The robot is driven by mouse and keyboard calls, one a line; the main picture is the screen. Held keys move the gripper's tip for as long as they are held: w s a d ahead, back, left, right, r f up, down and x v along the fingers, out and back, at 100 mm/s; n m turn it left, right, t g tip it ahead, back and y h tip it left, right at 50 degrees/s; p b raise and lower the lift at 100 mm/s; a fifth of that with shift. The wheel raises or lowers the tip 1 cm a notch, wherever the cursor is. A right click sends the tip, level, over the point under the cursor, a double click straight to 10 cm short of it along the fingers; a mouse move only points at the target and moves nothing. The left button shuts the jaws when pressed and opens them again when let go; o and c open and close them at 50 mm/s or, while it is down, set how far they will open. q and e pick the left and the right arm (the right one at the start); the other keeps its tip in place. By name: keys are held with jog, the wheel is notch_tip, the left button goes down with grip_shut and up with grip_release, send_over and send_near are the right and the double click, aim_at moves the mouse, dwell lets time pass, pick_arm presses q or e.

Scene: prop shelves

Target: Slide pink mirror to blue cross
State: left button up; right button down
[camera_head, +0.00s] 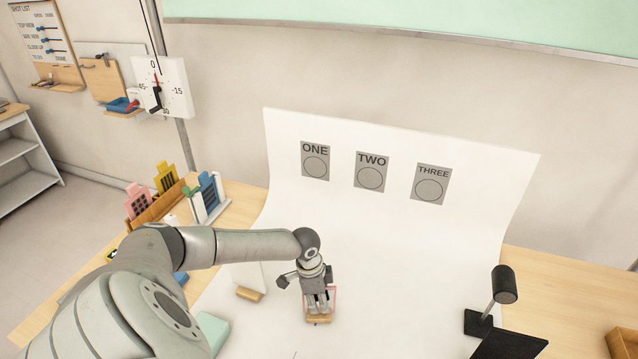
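The pink mirror (334,295) stands on the white sweep (400,270), a thin pink frame on a wooden base (318,319). My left gripper (318,306) points down right at it and covers most of its frame. I cannot tell whether the fingers grip the frame or only stand in front of it. No blue cross can be made out. My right gripper is out of view.
A white panel on a wooden base (250,295) stands just left of the mirror. A mint block (212,330) lies at the front left. A black lamp (504,285) stands at the right. The sweep between the mirror and the lamp is clear.

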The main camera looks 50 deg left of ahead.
pick_arm(q)
jog(key=r, duration=0.4)
jog(key=s+a+r, duration=0.1)
jog(key=r, duration=0.6)
jog(key=shift+s+a+r, duration=0.15)
jog(key=shift+r, duration=0.25)
